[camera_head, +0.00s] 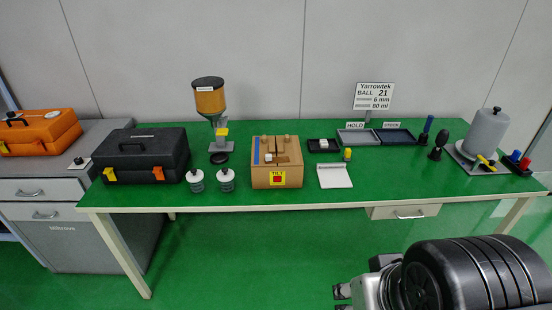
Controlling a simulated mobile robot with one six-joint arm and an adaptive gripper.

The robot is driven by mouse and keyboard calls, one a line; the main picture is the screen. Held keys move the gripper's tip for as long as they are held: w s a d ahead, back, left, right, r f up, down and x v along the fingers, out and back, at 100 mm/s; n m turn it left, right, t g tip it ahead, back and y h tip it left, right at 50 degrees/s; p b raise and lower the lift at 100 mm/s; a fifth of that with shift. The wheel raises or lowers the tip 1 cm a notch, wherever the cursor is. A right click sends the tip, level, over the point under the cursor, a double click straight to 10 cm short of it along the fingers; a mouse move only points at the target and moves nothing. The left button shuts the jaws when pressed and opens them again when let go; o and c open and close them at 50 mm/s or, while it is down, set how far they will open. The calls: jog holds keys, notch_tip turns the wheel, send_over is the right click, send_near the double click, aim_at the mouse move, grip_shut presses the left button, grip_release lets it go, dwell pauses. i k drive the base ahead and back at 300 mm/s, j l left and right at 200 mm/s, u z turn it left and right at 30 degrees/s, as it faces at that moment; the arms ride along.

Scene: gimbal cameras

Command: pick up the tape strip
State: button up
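I cannot tell for sure which of these is the tape strip. My gripper (342,297) seems to show only as small dark parts at the bottom edge, in front of and below the table, well apart from the box. It is partly cut off, so its opening is unclear.
The table (230,200) also holds a black toolbox (140,150), two small bottles, a dispenser with an amber hopper (210,98), a white pad (334,176), shallow trays (394,138) and a grey cylinder (486,132).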

aim_at(268, 160)
jog(key=i+j+z, duration=0.25)
jog(key=i+j, duration=0.2)
jog(key=i, duration=0.3)
jog(key=i+j+z, duration=0.3)
jog(key=i+j, duration=0.3)
jog(key=i, duration=0.15)
